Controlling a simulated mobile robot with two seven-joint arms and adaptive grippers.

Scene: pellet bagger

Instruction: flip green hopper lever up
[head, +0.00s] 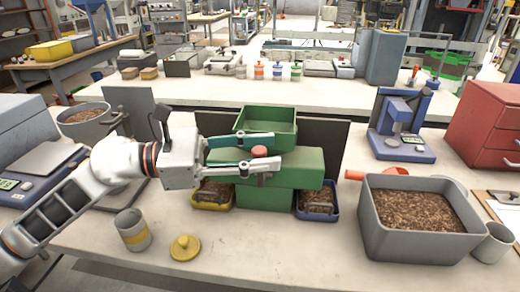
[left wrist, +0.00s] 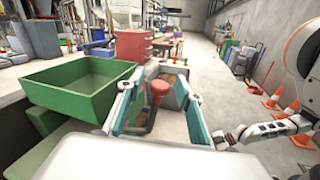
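The green hopper (head: 268,122) stands on top of a green machine body (head: 300,165) in the middle of the near bench. Its lever has a red knob (head: 259,151); in the left wrist view the red knob (left wrist: 159,89) sits on a short dark rod. My left gripper (head: 272,153) is open, with one finger on each side of the lever. The knob lies between the fingers, and I see gaps beside it in the left wrist view. The lever's base is partly hidden by the gripper. My right gripper is not visible; part of a white arm shows at the right of the left wrist view.
A yellow tray (head: 214,205) and a blue tray (head: 333,213) of pellets flank the machine's base. A grey pellet bin (head: 377,232) stands to the right.

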